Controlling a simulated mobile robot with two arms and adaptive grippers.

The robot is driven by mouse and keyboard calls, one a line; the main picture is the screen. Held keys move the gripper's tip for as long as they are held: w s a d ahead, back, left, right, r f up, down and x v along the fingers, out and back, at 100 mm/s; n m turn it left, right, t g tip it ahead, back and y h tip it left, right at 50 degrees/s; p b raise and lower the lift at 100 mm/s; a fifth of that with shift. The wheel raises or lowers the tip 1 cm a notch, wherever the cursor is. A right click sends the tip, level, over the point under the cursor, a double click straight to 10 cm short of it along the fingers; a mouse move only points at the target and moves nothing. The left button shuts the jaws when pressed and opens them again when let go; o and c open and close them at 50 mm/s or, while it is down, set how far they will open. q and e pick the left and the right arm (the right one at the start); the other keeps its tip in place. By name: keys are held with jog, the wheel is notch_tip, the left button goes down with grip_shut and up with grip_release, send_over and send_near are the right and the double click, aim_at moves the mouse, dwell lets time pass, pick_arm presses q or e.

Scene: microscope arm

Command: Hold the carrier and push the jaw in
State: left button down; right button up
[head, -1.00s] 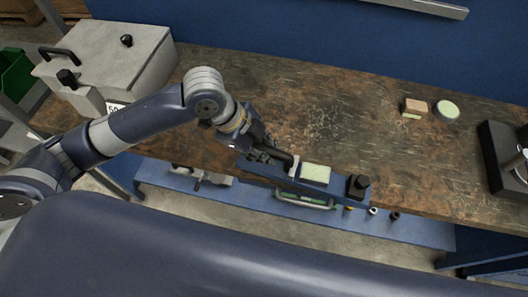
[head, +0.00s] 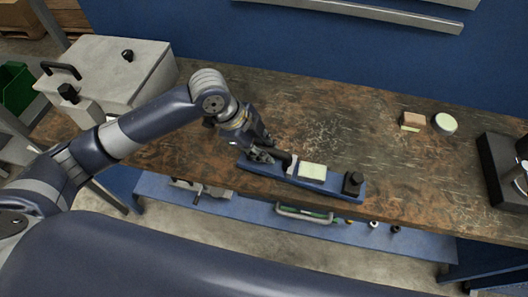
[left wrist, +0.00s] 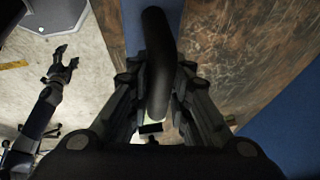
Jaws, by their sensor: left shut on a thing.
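The carrier is a long blue base (head: 272,172) at the front edge of the workbench, with a pale green block (head: 312,171) in its middle. A dark block with a round black knob (head: 353,182) stands at its right end; I cannot tell for sure which part is the jaw. My left gripper (head: 262,152) is shut on the carrier's black handle (left wrist: 157,65) at its left end, partly hiding it. The handle runs between the fingers in the left wrist view. My right gripper (left wrist: 64,58) shows only there, open and empty, over the floor away from the carrier.
On the wooden workbench (head: 330,125), a pinkish block (head: 413,119) and a round pale tin (head: 445,123) lie back right. A dark microscope base (head: 500,165) stands far right, a grey metal box (head: 110,70) far left. A blue lower shelf (head: 255,205) holds small things. The bench middle is clear.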

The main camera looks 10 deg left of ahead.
pick_arm(q)
jog(key=shift+w+a+f+b, duration=0.1)
jog(key=shift+w+a+f, duration=0.05)
jog(key=shift+w, duration=0.7)
jog(key=shift+w+a+f+b, duration=0.1)
jog(key=shift+w+a, duration=0.05)
jog(key=shift+w, duration=0.65)
jog(key=shift+w+a+f+b, duration=0.1)
jog(key=shift+w+a+f, duration=0.05)
jog(key=shift+w, duration=0.7)
jog(key=shift+w+a+f+b, duration=0.15)
jog(key=shift+w, duration=0.55)
jog(key=shift+w+a+f+b, duration=0.1)
jog(key=shift+w+f+b, duration=0.05)
jog(key=shift+w, duration=0.5)
jog(key=shift+f, duration=0.45)
jog(key=shift+s+a+f, duration=0.1)
jog(key=shift+f, duration=0.1)
